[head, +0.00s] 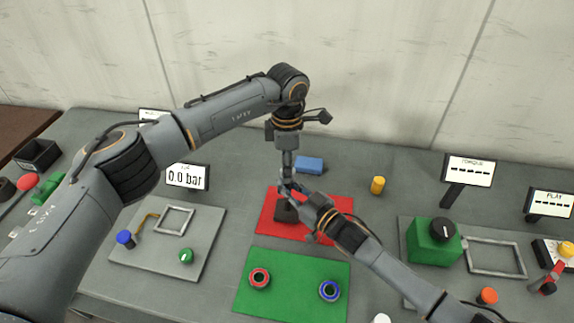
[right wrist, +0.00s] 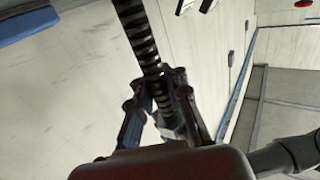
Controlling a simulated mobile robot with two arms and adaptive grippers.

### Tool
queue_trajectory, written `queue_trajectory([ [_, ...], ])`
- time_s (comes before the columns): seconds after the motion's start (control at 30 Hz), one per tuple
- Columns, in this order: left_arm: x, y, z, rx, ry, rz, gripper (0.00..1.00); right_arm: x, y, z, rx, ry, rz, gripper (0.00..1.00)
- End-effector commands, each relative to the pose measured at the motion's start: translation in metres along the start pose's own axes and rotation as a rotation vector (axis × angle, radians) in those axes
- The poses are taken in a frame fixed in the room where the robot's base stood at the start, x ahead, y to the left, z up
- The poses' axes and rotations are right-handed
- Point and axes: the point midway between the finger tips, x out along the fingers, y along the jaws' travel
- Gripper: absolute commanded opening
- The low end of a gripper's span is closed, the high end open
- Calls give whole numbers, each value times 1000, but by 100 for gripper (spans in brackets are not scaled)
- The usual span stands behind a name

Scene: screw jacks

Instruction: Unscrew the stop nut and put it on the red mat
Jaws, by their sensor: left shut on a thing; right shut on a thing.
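The red mat (head: 323,206) lies mid-table with a dark block, seemingly the screw jack's base (head: 286,213), on it. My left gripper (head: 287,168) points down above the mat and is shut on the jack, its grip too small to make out. My right gripper (head: 291,188) reaches in from the lower right, just below the left one. In the right wrist view, a dark threaded spindle (right wrist: 142,42) runs between the right gripper's fingers (right wrist: 168,105), which are shut around its end. The stop nut is not clearly visible; the fingers hide that spot.
A green mat (head: 295,285) with a red ring (head: 259,278) and a blue ring (head: 329,291) lies in front. A blue block (head: 309,164) and yellow cylinder (head: 378,185) stand behind. Panels with fixtures flank both sides: a frame (head: 174,220) left, a green box (head: 432,243) right.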

Motion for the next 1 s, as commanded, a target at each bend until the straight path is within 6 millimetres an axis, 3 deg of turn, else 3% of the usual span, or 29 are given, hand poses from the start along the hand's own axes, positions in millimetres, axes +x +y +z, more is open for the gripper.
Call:
queue_trajectory([
  [0.2, 0, -2, 1, -405, 2, -2, 0, 0, 3, -1, -2, 1, 5, 0],
  [0.43, 0, -2, 2, -709, 3, -3, 0, 0, 3, -1, -2, 1, 5, 0],
  [1.0, 0, -2, 2, -731, 3, -3, 0, 0, 2, -2, -3, 2, 3, 0],
])
